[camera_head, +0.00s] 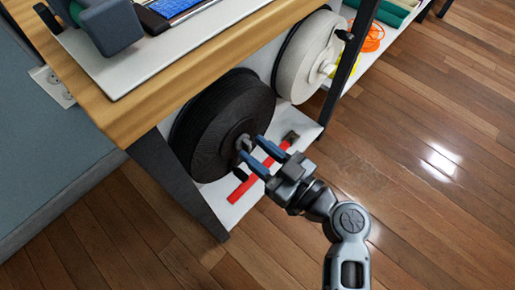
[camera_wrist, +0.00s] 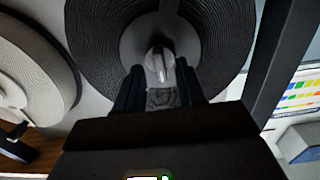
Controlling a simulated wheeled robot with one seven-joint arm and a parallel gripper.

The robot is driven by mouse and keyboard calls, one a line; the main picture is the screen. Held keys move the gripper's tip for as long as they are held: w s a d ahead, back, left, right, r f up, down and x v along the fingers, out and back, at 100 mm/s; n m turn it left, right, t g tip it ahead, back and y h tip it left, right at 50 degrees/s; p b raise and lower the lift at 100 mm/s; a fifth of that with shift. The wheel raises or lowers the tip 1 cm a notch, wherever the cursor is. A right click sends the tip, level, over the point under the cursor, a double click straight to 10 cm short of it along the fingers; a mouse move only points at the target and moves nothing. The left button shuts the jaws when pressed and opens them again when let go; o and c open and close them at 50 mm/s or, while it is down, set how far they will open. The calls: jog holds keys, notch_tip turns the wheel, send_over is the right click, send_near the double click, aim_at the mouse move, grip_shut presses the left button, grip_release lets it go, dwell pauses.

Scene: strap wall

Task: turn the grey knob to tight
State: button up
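The grey knob (camera_head: 243,142) sits at the centre of a black ribbed reel under the workbench. It also shows in the wrist view (camera_wrist: 159,62), as a pale round piece with a narrow raised bar. My gripper (camera_head: 253,147) reaches in from the lower right, with its two blue-dark fingers parted and pointing at the knob. In the wrist view my gripper (camera_wrist: 161,82) has one finger to each side, with the knob between or just beyond the tips. I see no clear contact with the bar. Any tight marking is not readable.
The black reel (camera_head: 212,125) stands beside a white reel (camera_head: 302,58) on a low white shelf. A red bar (camera_head: 243,188) lies on the shelf under my gripper. A dark table leg (camera_head: 178,180) stands left of the black reel. The wooden floor (camera_head: 440,210) at right is clear.

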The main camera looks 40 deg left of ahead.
jog(key=shift+a, duration=0.3)
grip_shut()
dwell(0.3)
